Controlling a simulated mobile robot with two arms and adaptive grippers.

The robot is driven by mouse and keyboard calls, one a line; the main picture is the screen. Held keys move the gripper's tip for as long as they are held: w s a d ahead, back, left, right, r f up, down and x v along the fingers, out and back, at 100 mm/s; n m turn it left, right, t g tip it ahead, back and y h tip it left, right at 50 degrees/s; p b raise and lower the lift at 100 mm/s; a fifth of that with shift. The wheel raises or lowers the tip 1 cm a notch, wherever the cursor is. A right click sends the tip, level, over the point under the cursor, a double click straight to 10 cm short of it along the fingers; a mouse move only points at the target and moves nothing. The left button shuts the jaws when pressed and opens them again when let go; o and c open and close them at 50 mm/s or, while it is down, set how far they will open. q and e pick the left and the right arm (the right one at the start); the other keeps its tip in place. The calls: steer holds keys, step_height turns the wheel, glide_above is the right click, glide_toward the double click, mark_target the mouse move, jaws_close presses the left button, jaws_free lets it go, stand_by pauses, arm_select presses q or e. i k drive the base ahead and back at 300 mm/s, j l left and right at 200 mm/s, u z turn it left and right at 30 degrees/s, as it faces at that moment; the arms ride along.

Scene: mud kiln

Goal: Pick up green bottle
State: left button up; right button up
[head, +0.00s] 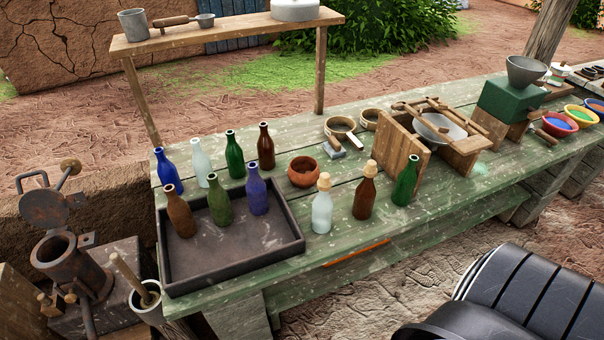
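Three green bottles stand upright on the green wooden table (330,250). One dark green bottle (406,183) stands at the right end of the front row, next to a corked brown bottle (364,195). Another dark green bottle (235,157) stands in the back row, between a pale bottle (201,164) and a dark brown bottle (266,148). A lighter olive-green bottle (220,204) stands in the dark tray (290,249), between a brown bottle (180,215) and a purple-blue bottle (257,192). Neither of my grippers is in view.
A corked clear bottle (322,209) and an orange-brown bowl (303,172) stand near the middle. A wooden frame (405,148) stands close behind the right green bottle. A raised shelf (230,32) spans the back left. The table's front right strip is mostly clear.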

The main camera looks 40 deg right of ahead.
mark_target(406, 180)
steer(key=z, duration=1.9)
